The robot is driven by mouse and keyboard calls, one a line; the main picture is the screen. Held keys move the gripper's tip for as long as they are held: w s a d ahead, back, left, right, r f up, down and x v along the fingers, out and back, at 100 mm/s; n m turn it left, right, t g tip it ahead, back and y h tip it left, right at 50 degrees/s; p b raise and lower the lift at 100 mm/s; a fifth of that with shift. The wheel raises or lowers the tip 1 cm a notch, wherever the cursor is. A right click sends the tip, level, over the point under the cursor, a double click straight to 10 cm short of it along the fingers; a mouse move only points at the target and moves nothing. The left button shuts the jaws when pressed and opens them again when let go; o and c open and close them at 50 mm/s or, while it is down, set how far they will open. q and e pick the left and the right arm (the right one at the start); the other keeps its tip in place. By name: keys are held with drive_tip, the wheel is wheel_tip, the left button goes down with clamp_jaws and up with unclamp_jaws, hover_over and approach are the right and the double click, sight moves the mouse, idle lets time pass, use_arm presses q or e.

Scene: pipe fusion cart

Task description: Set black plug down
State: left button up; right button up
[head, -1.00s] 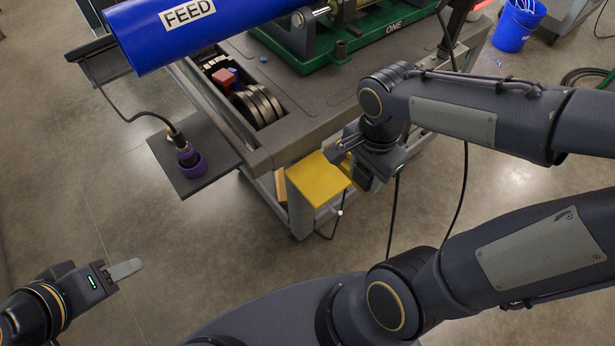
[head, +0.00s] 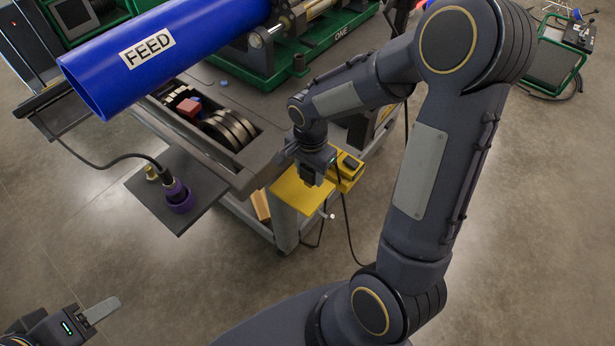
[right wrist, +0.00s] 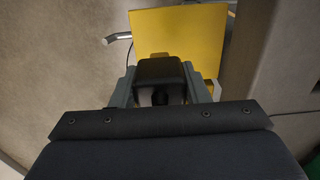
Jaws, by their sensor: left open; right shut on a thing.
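The black plug (right wrist: 160,72) is a dark block between the two grey fingers of my right gripper (right wrist: 160,88) in the right wrist view. The yellow plate (right wrist: 180,35) lies beyond and partly behind it. In the head view my right gripper (head: 309,172) is over the yellow plate (head: 298,196) at the cart's corner. Whether the plug touches the plate cannot be told. My left gripper (head: 98,312) is open and empty, low at the left, over the floor and away from the cart.
A yellow box (head: 347,172) sits just right of the plate. A grey side shelf (head: 150,190) carries a purple connector (head: 178,194) on a black cable. A blue pipe (head: 105,75) marked FEED overhangs the cart. A recessed bin (head: 262,140) holds rings. Floor at the front is clear.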

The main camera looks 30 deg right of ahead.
sight(308, 179)
drive_tip(key=shift+w+f, duration=0.35)
drive_tip(key=shift+f, duration=0.15)
drive_tip(key=shift+w+f+b, duration=0.2)
drive_tip(key=shift+f+b, duration=0.2)
drive_tip(key=shift+f, duration=1.55)
drive_tip(key=o, duration=1)
drive_tip(key=shift+r, duration=0.1)
wheel_tip(308, 179, up, 12)
drive_tip(key=shift+r+p, duration=0.15)
drive_tip(key=shift+p, duration=0.5)
drive_tip(key=shift+s+a+r+n+t+y, duration=0.7)
drive_tip(key=shift+s+r+n+t, duration=0.4)
drive_tip(key=shift+s+n, duration=1.3)
drive_tip(key=shift+s+a+r+n+t+y, duration=0.65)
drive_tip(key=shift+s+r+n, duration=0.75)
drive_tip(key=shift+s, duration=1.95)
drive_tip(key=shift+s+a+r+n+t+y, duration=0.65)
drive_tip(key=shift+s+r+n+t, duration=0.4)
drive_tip(key=shift+s+n, duration=1.45)
